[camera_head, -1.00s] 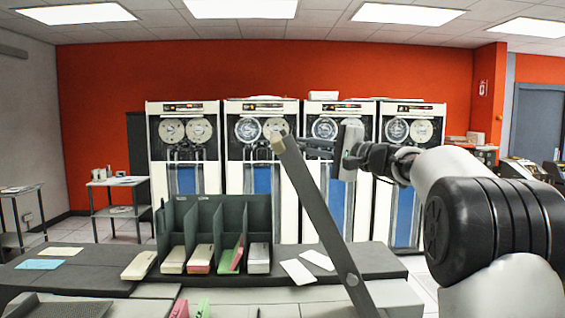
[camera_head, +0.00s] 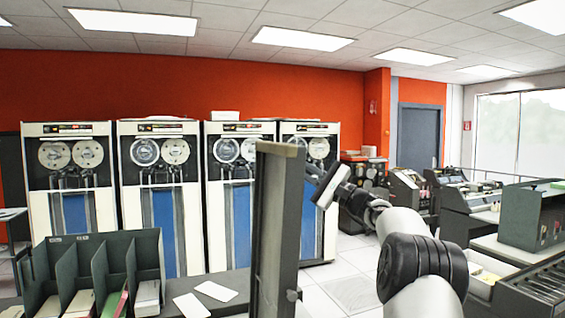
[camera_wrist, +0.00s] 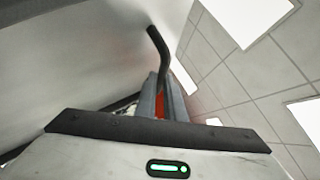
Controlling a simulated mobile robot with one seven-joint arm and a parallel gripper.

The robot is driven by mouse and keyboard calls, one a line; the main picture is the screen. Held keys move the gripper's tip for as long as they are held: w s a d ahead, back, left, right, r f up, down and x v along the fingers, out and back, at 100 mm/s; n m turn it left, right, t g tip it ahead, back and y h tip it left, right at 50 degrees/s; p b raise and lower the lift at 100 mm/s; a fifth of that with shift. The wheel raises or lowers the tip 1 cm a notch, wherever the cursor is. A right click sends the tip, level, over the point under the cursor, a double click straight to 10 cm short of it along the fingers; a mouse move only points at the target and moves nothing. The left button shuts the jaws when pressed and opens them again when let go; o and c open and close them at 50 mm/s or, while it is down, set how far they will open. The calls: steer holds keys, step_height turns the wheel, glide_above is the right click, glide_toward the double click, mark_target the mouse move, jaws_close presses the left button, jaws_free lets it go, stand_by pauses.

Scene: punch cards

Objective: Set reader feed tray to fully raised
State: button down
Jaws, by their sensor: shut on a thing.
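The reader feed tray (camera_head: 278,215), a long dark panel with a tan top end, stands nearly upright in the middle of the head view. My gripper (camera_head: 311,170) is at its right side, near its upper part. It is shut on the tray; the panel partly hides the fingertips. In the wrist view my gripper's fingers (camera_wrist: 161,95) point away from the camera, with a thin black bent strip beyond them. A pale grey surface fills the upper left there; I cannot tell whether it is the tray.
A dark card rack (camera_head: 92,262) with cards in its slots stands at lower left. Two white cards (camera_head: 204,298) lie on the dark counter beside it. Tape cabinets (camera_head: 160,200) line the red wall. Other machines (camera_head: 475,200) stand at right.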

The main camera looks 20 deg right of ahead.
steer(key=shift+d, duration=0.35)
steer(key=c, duration=1.8)
jaws_free()
steer(key=shift+c, duration=0.2)
steer(key=shift+f, duration=0.1)
steer(key=b+v, duration=0.4)
steer(key=v, duration=1.3)
steer(key=shift+f, duration=0.2)
